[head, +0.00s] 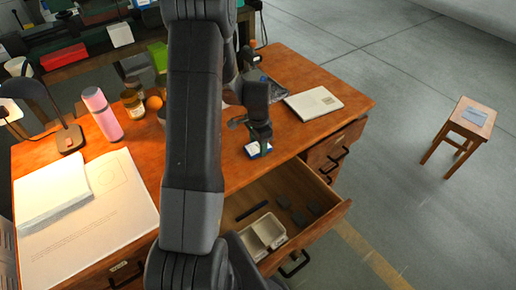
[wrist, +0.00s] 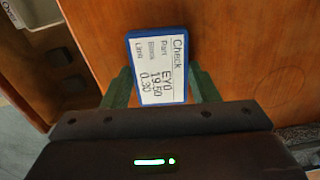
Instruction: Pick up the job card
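A small white card with a blue border, which looks like the job card (wrist: 158,68), lies on the wooden desk in the wrist view. Its print includes "Check" and "Part". In the head view the card (head: 258,149) is near the desk's front edge, directly below my gripper (head: 259,136). In the wrist view, the two dark green fingers of my gripper (wrist: 162,88) are spread, one on each side of the card. The card spans most of the space between them. I cannot tell whether the fingers touch its edges.
The desk drawer (head: 318,217) is pulled open below the card, with a pale tray (head: 264,233) inside. A notebook (head: 313,102) lies behind right. A pink bottle (head: 102,114) and a lamp (head: 68,138) stand left. A stool (head: 468,123) stands on the open floor at right.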

